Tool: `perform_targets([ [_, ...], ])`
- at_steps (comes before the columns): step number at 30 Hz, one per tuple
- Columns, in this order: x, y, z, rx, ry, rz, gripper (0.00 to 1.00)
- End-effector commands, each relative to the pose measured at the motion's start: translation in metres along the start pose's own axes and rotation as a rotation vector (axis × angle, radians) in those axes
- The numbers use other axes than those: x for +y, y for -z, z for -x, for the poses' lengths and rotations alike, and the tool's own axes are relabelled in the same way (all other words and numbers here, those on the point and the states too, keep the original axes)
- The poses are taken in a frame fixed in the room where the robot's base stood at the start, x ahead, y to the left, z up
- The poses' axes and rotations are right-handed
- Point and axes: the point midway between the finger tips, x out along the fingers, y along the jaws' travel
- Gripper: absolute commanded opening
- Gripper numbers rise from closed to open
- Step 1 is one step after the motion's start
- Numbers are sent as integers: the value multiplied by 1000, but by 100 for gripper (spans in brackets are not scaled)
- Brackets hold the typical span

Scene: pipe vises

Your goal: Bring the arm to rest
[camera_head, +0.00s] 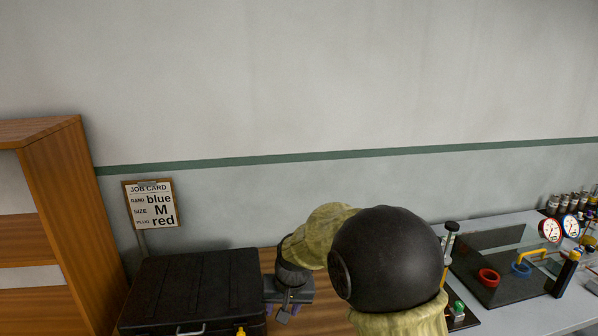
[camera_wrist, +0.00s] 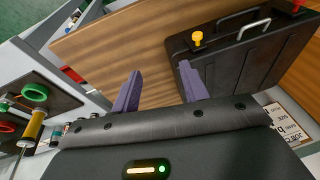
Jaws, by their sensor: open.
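My gripper (camera_wrist: 160,88) is open, with two purple fingers apart and nothing between them in the wrist view. In the head view, my gripper (camera_head: 284,314) hangs over the wooden table top, right of the closed black case (camera_head: 195,290). My dark round arm joint and olive-covered links hide part of the table behind them. The case also shows beyond the fingertips at the upper right of the wrist view (camera_wrist: 235,60), with a yellow knob (camera_wrist: 197,38) and a pale handle.
A job card (camera_head: 152,204) reading blue, M, red stands behind the case. A wooden shelf (camera_head: 75,210) is at left. At right, a grey bench holds a red ring (camera_head: 489,277), a blue ring (camera_head: 521,270), gauges (camera_head: 550,229) and upright posts.

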Motion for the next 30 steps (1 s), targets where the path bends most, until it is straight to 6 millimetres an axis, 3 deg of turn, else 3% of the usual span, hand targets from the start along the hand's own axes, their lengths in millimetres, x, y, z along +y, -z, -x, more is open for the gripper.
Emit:
perform_targets([
  [1, 25, -13, 10, 3, -18, -20, 44],
  [6, 92, -65, 35, 8, -76, -59, 44],
  [13, 155, -153, 60, 6, -148, -94, 44],
  [18, 171, -194, 67, 0, -175, -100, 44],
  [30, 172, -199, 67, -1, -179, -99, 44],
])
